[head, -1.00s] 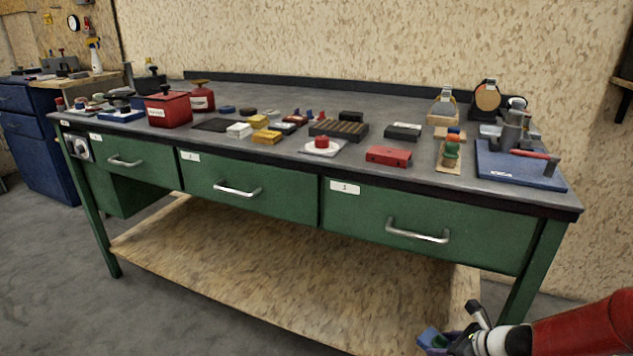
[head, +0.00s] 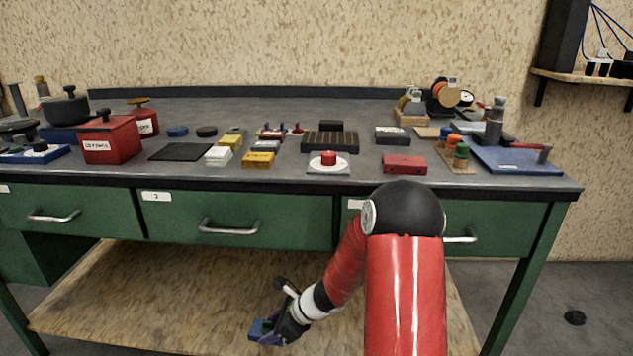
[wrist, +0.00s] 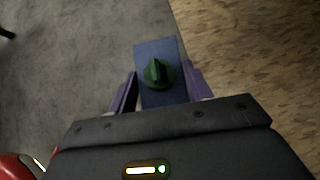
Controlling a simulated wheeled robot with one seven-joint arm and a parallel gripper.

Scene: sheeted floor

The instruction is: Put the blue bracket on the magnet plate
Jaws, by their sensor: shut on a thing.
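My gripper (head: 275,332) is shut on the blue bracket (wrist: 155,50), a flat blue piece with a green knob on its face. In the wrist view the bracket sits between the two purple fingers of my gripper (wrist: 162,88), its far end sticking out past them. In the head view the bracket (head: 256,329) shows small, low in front of the workbench and below its drawers. A flat black plate (head: 180,152) lies bare on the bench top, left of the middle; it may be the magnet plate, but no label is readable.
The workbench (head: 330,105) carries a red canister (head: 110,140), yellow boxes (head: 258,160), a white pad with a red knob (head: 329,160), a red block (head: 404,165) and a blue board (head: 515,160). Green drawers with handles front it. A wooden lower shelf (head: 150,300) lies beneath.

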